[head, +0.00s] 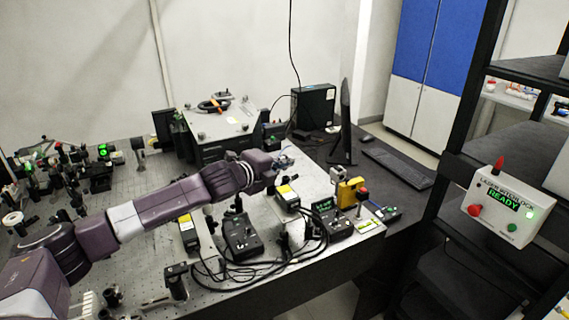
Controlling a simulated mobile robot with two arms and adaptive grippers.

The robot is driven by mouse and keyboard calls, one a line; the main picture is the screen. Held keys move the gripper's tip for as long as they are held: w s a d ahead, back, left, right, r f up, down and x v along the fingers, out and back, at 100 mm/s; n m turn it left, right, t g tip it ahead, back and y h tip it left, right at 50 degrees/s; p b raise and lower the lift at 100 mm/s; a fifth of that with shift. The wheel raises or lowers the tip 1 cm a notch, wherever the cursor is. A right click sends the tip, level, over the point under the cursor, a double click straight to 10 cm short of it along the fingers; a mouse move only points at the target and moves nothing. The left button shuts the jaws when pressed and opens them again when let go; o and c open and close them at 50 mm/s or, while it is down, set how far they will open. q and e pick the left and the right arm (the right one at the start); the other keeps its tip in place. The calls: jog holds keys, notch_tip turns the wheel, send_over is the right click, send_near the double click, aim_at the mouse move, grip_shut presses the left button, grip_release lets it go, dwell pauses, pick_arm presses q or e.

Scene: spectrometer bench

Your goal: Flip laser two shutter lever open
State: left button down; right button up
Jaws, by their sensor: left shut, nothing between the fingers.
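My left arm reaches in from the left across the optical bench. Its gripper (284,160) is shut and empty, above the bench behind the laser boxes. A dark laser box with a yellow label (287,196) stands just in front of and below the gripper, apart from it. Another yellow-labelled box (187,232) stands further left, in front of my forearm. I cannot tell which box is laser two. The shutter lever is too small to make out. My right gripper is not in view.
A yellow device (349,191) and a controller with a green display (328,210) stand right of the laser boxes. Black cables (250,268) loop across the bench front. A monitor (344,125) and keyboard (397,167) are behind. An interlock box (502,207) reading READY is at right.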

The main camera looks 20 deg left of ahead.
pick_arm(q)
jog(key=shift+s+r, duration=0.75)
jog(key=shift+r, duration=0.05)
